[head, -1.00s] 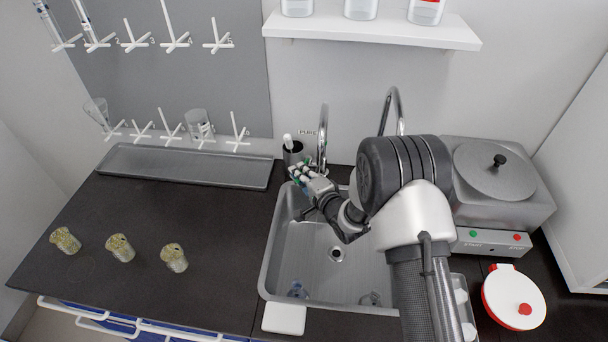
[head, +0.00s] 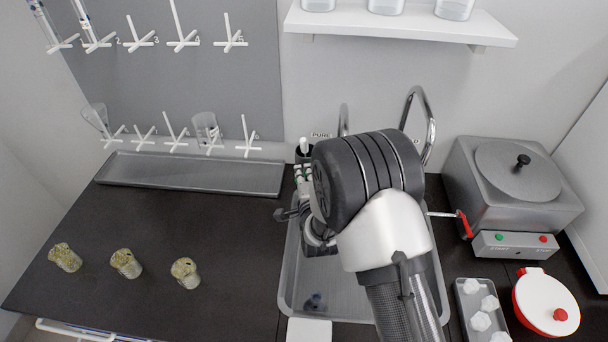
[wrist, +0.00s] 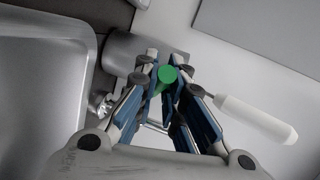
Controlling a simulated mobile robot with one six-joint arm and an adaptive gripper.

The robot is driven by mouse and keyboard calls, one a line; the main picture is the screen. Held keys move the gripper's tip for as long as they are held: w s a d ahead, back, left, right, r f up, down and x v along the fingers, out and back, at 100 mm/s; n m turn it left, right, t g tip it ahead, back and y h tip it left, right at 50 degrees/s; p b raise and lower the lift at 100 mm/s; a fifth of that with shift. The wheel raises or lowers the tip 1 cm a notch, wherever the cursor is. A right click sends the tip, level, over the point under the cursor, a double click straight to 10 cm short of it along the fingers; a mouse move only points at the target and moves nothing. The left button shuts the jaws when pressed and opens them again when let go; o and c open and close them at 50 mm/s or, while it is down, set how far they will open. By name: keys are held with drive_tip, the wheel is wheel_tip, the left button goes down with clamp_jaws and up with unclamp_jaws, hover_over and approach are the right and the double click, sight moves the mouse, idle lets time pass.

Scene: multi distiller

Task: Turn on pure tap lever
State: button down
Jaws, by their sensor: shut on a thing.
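My gripper (wrist: 168,88) is shut on this green lever. In the head view my gripper (head: 303,180) is at the sink's back left corner, partly behind my wrist, and the lever is hard to make out there.
A dark cup with a white-handled brush (head: 304,146) stands right behind my gripper; the white handle (wrist: 255,118) is close to the fingers. A metal tray (head: 190,174) lies left.

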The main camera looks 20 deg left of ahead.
drive_tip(key=c, duration=1.7)
unclamp_jaws()
drive_tip(key=shift+o, duration=0.2)
drive_tip(key=v, duration=1.2)
drive_tip(key=shift+s, duration=0.1)
